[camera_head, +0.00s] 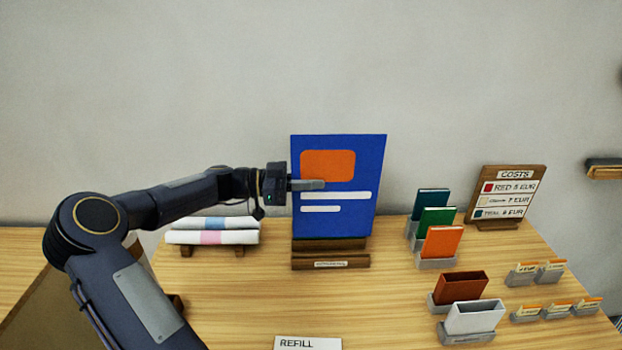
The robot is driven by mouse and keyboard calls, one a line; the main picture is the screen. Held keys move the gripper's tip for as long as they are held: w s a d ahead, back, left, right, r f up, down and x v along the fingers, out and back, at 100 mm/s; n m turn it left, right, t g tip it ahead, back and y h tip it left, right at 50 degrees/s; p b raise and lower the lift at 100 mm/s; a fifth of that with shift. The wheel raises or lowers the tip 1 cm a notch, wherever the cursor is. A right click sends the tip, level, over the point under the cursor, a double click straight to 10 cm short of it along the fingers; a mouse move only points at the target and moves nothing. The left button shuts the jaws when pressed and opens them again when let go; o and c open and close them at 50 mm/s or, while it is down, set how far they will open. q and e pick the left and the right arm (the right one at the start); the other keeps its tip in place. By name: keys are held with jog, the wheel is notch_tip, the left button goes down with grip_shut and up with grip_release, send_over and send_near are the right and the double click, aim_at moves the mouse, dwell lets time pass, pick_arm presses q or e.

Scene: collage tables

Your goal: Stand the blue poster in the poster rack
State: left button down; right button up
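The blue poster (340,220), with an orange block and white bars, is upright above the wooden poster rack (331,264) on the table. Its lower edge meets the upper part of the rack; I cannot tell how deep it sits in the slot. My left gripper (308,185) is at the poster's left edge, about mid-height. One finger lies across the front face, and the other is hidden behind the poster. It looks shut on the poster. My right gripper is not in view.
Coloured books (440,242) and bins (473,317) stand to the right, with a price board (505,192) behind. A REFILL card (308,343) is at the front. Bare tabletop lies before the rack.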

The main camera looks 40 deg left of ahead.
aim_at(311, 220)
pick_arm(q)
jog(key=shift+f+b, duration=1.4)
jog(key=shift+f, duration=2.05)
jog(key=shift+b, duration=0.35)
jog(key=shift+f+b, duration=1.15)
jog(key=shift+f+b, duration=1.1)
jog(key=shift+f, duration=0.05)
jog(key=c, duration=1.6)
grip_release()
